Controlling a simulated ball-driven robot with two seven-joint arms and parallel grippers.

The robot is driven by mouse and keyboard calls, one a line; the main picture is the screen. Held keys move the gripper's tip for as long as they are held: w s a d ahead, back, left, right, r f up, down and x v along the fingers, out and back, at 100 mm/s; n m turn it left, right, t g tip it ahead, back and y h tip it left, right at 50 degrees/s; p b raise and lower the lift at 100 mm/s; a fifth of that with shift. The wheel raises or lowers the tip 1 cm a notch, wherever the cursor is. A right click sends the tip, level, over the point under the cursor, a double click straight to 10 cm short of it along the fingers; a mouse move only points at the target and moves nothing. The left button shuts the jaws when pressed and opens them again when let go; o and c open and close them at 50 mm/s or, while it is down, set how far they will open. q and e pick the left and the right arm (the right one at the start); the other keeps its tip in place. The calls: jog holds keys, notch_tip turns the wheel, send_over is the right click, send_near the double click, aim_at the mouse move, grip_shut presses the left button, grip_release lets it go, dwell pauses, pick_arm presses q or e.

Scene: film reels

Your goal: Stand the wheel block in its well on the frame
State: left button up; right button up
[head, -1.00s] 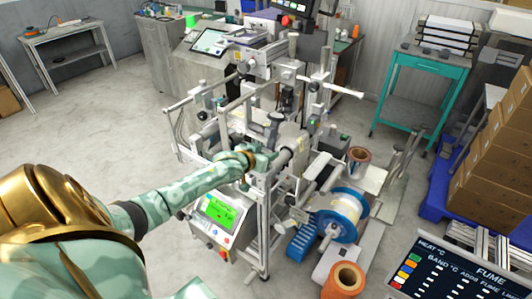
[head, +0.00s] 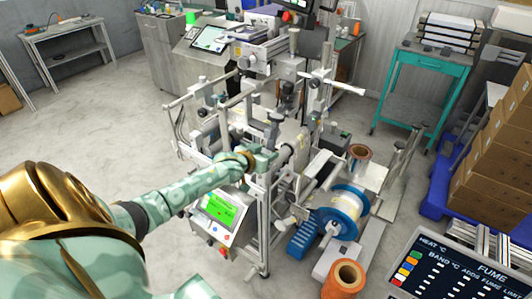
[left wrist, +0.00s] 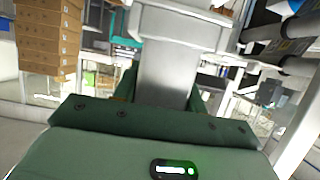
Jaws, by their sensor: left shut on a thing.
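My left gripper (head: 263,160) reaches into the upright metal frame (head: 263,215) of the machine. In the left wrist view, the green gripper (left wrist: 165,108) is shut on a grey block (left wrist: 168,75) that widens at its far end. I take this for the wheel block. In the head view, a dark grey upright piece (head: 272,128) shows just above the gripper and looks like the same block. The well is not clearly visible; the gripper and frame parts crowd that spot. I cannot tell whether the block touches the frame. My right gripper is not in view.
A control panel with a green screen (head: 219,207) stands in front. Bars and posts surround my gripper closely. The floor at left is clear.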

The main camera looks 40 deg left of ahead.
pick_arm(q)
jog(key=o, duration=1.2)
jog(key=shift+f, duration=0.15)
jog(key=shift+s+f, duration=0.1)
jog(key=p+v, duration=0.2)
jog(key=v, duration=0.6)
jog(key=p+v, duration=0.3)
jog(key=v, duration=0.5)
jog(key=shift+d+r, duration=0.15)
jog(key=shift+r, duration=0.15)
